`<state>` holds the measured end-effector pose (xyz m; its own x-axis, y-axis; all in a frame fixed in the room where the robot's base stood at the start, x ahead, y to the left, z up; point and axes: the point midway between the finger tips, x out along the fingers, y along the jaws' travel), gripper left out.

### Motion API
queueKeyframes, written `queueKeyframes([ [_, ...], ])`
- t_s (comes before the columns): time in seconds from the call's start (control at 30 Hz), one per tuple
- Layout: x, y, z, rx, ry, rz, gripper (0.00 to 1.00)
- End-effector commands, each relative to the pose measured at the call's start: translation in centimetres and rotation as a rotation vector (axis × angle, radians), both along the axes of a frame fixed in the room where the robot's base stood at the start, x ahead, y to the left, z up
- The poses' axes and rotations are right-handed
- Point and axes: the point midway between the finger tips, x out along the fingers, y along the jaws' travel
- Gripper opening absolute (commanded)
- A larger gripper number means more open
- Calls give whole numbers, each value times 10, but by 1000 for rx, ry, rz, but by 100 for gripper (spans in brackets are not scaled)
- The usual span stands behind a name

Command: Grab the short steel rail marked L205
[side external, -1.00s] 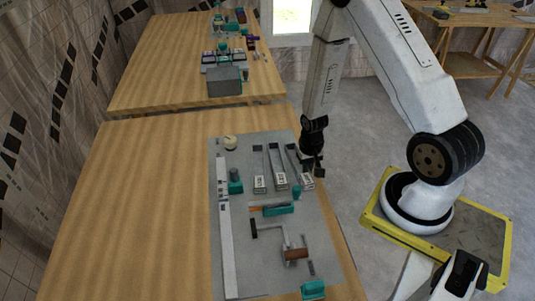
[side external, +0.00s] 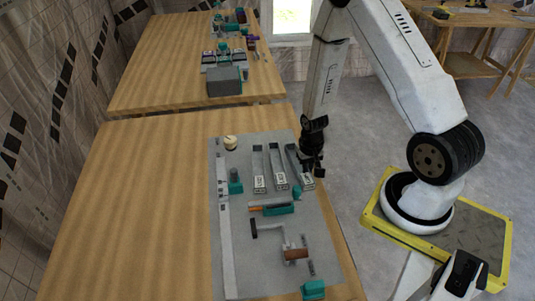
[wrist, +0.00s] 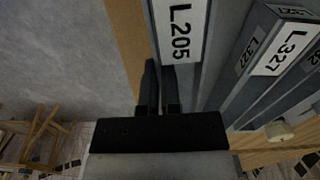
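The short steel rail marked L205 (wrist: 178,32) shows its black-on-white label at the top of the wrist view. In the side view it is the rightmost of three grey rails (side external: 296,163), lying on the grey panel. My gripper (side external: 315,168) is beside its right side, low near the panel's right edge. In the wrist view my gripper's two dark fingers (wrist: 160,68) stand close together with a narrow gap, next to the label end of the rail. Whether they touch the rail is unclear, and I see nothing clearly held between them.
A rail marked L327 (wrist: 285,48) stands close beside it. A white disc (side external: 231,142), teal parts such as a block (side external: 235,187), and a long pale bar (side external: 226,230) share the grey panel (side external: 262,270). The wooden table (side external: 150,200) is clear on the left.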

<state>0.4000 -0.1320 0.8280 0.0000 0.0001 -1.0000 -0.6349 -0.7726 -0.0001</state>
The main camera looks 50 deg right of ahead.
Motion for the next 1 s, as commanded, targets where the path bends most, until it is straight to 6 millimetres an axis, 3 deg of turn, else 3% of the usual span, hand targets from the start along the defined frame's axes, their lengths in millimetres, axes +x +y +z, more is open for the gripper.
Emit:
queueKeyframes([
  [0.57, 0, 0, 4, -1, -1, 0, 0],
  [1.0, 1, -1, 40, -2, -4, 0, 0],
])
